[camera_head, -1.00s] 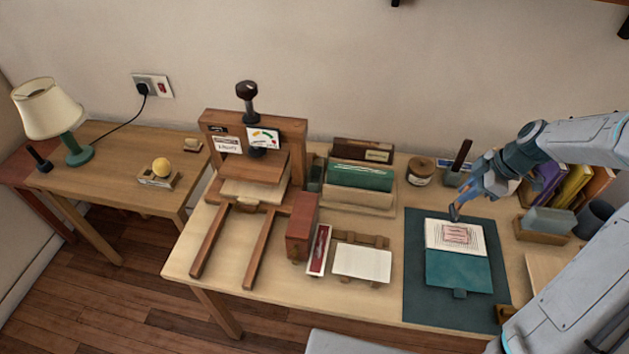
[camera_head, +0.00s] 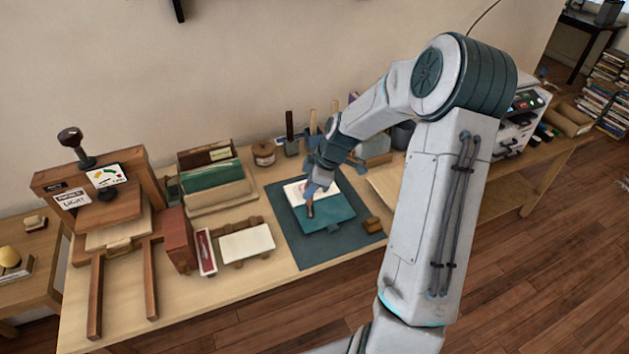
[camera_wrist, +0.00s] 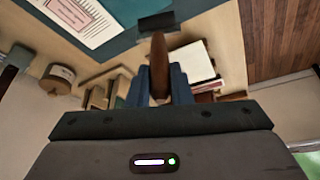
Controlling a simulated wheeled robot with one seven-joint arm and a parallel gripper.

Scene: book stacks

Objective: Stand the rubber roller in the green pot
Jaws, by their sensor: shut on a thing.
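My gripper (camera_head: 315,187) is shut on the rubber roller's brown handle (camera_head: 310,207), above the open book on the dark green mat (camera_head: 297,238). In the wrist view the brown handle (camera_wrist: 158,62) sits between my blue fingers (camera_wrist: 161,88), and a dark head (camera_wrist: 156,22) shows at its far end. A small blue-grey pot (camera_head: 291,149) with a dark stick in it stands behind the mat, left of my gripper. Next to it are light wooden handles (camera_head: 313,122), their holder partly hidden by my arm. I cannot tell for sure which holder is the green pot.
A round jar (camera_head: 264,155) stands left of the blue-grey pot. A book rack (camera_head: 215,185) and a wooden press (camera_head: 105,200) fill the table's left. A small brown block (camera_head: 373,226) lies on the mat's right edge. My arm hides part of the table's right.

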